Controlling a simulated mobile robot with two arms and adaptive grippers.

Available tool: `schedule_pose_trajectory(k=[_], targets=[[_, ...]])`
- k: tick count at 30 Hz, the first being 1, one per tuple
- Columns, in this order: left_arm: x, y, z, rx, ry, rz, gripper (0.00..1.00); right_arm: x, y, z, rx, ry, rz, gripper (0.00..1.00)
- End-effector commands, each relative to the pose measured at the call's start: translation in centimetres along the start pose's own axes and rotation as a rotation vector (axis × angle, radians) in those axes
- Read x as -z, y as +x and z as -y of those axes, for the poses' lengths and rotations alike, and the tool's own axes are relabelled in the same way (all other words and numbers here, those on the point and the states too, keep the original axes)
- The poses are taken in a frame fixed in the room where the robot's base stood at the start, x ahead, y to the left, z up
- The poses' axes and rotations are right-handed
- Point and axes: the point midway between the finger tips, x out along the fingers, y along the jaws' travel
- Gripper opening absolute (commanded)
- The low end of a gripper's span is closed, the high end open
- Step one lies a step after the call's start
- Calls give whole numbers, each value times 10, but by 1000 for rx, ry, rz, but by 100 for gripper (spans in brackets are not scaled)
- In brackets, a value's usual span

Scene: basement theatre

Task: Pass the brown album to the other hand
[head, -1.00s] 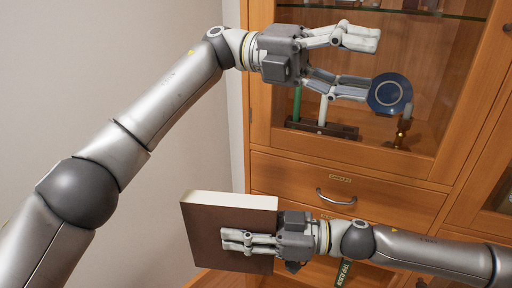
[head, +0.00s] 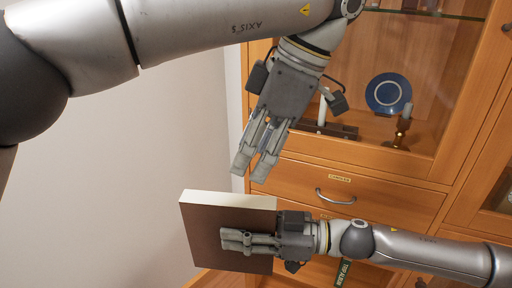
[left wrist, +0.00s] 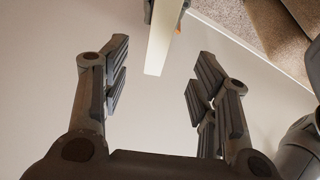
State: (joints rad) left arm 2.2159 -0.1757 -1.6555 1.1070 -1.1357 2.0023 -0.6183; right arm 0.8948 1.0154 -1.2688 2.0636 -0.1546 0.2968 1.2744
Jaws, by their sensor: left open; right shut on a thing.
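The brown album (head: 205,235) is a flat brown block with a pale page edge along its top. It hangs in the lower middle of the head view. My right gripper (head: 240,240) is shut on it from the right, with fingers across its brown face. My left gripper (head: 255,172) is open and empty, pointing down just above the album's top edge and apart from it. In the left wrist view, the album's pale edge (left wrist: 163,38) shows beyond and between the open left fingertips (left wrist: 158,82). The album's far face is hidden.
A wooden cabinet (head: 400,190) stands behind, with a glass front and a labelled drawer with a handle (head: 335,198). Inside are a blue plate (head: 388,94) and candle holders. A plain wall (head: 130,150) fills the left. Carpeted steps (left wrist: 250,25) show in the left wrist view.

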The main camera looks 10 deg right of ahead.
Motion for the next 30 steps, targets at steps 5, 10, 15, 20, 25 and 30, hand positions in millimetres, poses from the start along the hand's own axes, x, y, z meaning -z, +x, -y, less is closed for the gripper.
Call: schedule_pose_trajectory(k=[5,10,15,20,25,30], targets=[[3,17,-1,-2,8,-14,55,2,0,0,2,-2,-3,0],[3,49,0,0,9,-12,55,2,0,0,2,-2,-3,0],[3,81,0,0,8,-11,55,2,0,0,2,-2,-3,0],[3,104,-1,-1,6,-10,55,2,0,0,2,-2,-3,0],[3,117,-1,-1,5,-8,55,2,0,0,1,-2,-3,0],[3,120,0,-1,5,-9,55,2,0,0,2,-2,-3,0]])
